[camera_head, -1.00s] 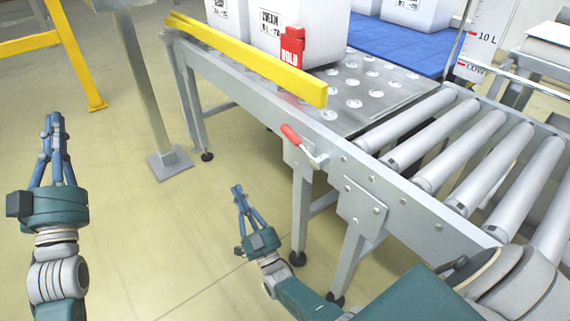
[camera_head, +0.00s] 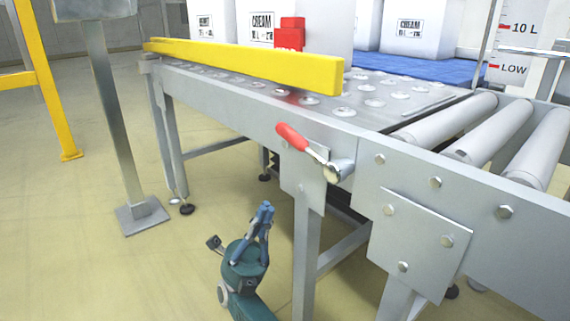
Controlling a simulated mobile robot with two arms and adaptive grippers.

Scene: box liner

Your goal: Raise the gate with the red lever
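The red lever (camera_head: 292,137) has a red grip and a metal arm on a round pivot at the near side of the conveyor frame. Its grip points up and to the left. A yellow bar (camera_head: 250,66) lies level along the near edge of the table; I cannot tell whether it is the gate. My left gripper is out of view.
White cartons (camera_head: 262,22) stand behind the yellow bar. Grey rollers (camera_head: 490,130) are on the right. A bolted plate (camera_head: 418,243) and table legs stand right of my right gripper. A grey post (camera_head: 118,140) is on the left. The floor between is clear.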

